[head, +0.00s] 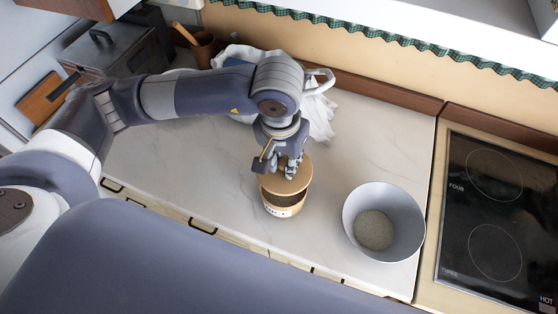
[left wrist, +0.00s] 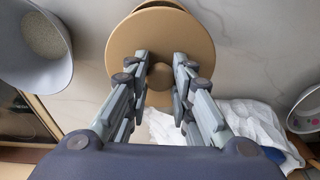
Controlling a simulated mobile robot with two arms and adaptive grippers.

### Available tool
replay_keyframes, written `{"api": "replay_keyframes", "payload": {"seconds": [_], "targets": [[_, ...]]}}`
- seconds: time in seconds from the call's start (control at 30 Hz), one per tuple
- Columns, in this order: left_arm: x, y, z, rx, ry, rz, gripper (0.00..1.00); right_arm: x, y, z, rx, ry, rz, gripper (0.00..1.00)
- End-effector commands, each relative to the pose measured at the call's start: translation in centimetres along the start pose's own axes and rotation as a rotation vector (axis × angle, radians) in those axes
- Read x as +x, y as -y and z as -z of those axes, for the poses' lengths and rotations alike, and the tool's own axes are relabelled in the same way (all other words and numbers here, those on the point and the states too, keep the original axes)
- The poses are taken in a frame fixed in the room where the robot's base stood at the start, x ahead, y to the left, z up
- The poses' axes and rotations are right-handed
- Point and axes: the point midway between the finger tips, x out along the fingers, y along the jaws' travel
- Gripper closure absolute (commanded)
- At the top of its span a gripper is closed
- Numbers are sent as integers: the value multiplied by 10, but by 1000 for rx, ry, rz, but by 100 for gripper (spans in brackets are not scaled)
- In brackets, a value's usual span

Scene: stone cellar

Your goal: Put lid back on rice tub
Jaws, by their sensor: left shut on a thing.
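The tan round lid (head: 296,184) is over the rice tub (head: 283,210), a tan tub with a pale label on its front. A dark band shows between lid and tub; I cannot tell whether the lid is fully seated. My left gripper (head: 290,171) points down at the lid and is shut on its knob. In the left wrist view the lid (left wrist: 125,45) fills the top middle, with its knob (left wrist: 160,76) between the fingers. A bit of the tub's edge (left wrist: 160,4) shows beyond the lid. My right gripper is not in view.
A grey-white bowl (head: 409,229) with rice-like grains (head: 374,230) stands right of the tub. A black cooktop (head: 500,220) is farther right. A white cloth (head: 318,118), brown pot (head: 203,50) and metal box (head: 110,50) are behind. Marble counter (head: 190,180) left of the tub is clear.

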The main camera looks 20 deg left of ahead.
Motion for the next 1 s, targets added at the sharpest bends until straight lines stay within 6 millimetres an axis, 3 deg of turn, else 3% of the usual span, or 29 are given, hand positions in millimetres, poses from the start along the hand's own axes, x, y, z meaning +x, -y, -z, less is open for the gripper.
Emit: {"api": "replay_keyframes", "payload": {"seconds": [0.27,0.57,0.8,1.0], "targets": [[14,0,-2,3,3,0,93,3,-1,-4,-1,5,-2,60],[42,0,-6,2,4,0,93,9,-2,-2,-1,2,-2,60],[61,0,-8,2,1,0,93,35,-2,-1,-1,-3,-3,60],[64,0,-8,2,1,0,93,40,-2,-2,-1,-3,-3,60]]}}
